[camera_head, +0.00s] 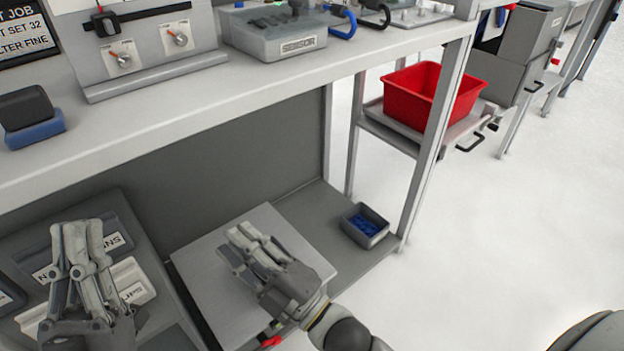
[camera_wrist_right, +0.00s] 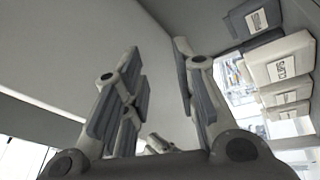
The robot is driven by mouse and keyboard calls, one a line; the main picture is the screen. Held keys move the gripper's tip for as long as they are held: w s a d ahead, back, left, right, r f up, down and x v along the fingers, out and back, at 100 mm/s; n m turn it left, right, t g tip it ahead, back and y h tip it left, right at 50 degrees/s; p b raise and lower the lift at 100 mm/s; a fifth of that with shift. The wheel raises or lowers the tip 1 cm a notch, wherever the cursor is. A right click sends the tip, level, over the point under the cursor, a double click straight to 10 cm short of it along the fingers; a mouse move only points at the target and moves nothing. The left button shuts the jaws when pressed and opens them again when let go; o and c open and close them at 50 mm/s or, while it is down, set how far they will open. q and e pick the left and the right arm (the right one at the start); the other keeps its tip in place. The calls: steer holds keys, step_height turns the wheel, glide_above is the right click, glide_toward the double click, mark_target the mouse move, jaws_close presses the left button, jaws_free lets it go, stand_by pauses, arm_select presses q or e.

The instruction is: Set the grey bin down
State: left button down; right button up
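A small grey bin (camera_head: 365,225) with blue pieces inside stands upright on the lower shelf, at its right end near the post. My right gripper (camera_head: 247,236) is over a light grey panel to the left of this bin and apart from it. In the right wrist view its two fingers (camera_wrist_right: 155,52) stand apart with nothing between them. My left gripper (camera_head: 80,228) is at the lower left, over labelled containers. Its fingertips look close together, and I cannot tell whether they are open or shut.
The lower shelf (camera_head: 318,213) has bare room around the grey bin. The workbench top (camera_head: 190,108) overhangs it. A metal post (camera_head: 428,150) stands right of the bin. A red bin (camera_head: 425,95) sits on a cart behind. Labelled containers (camera_head: 125,280) lie at left.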

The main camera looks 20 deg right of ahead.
steer(key=s+d+r+m+t+h, duration=0.2)
steer(key=s+d+r+m+t, duration=0.1)
steer(key=r+m, duration=0.5)
steer(key=s+d+r+m+t+h, duration=0.2)
steer(key=s+d+r+m+t, duration=0.1)
steer(key=d+r+m+t, duration=0.2)
step_height(320, 180, up, 3)
steer(key=d+m, duration=0.2)
steer(key=m, duration=0.1)
steer(key=shift+s+y, duration=0.1)
steer(key=shift+y, duration=0.2)
